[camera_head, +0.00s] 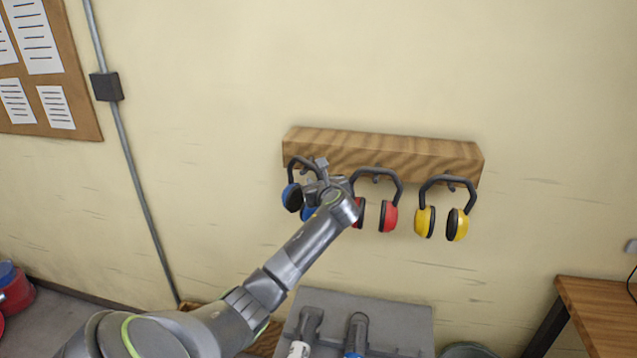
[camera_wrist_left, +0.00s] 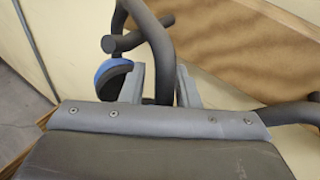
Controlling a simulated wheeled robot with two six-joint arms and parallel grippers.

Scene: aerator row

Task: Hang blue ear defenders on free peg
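The blue ear defenders (camera_head: 292,197) are at the left end of the wooden peg rail (camera_head: 400,153), below its front face. My left gripper (camera_head: 322,181) is in front of them and hides part of the band and the right cup. In the left wrist view, the dark band (camera_wrist_left: 163,65) runs between my two fingers, which close in on both sides. A blue cup (camera_wrist_left: 113,75) shows left of the fingers. A rounded peg end (camera_wrist_left: 121,43) lies against or beside the band; I cannot tell whether it bears the weight. My right gripper is not in view.
Red ear defenders (camera_head: 389,217) and yellow ear defenders (camera_head: 457,223) hang to the right on the rail, the red ones close to my gripper. Below is a grey surface (camera_head: 400,312) with two dark-handled items. A wooden table (camera_head: 600,310) stands at lower right.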

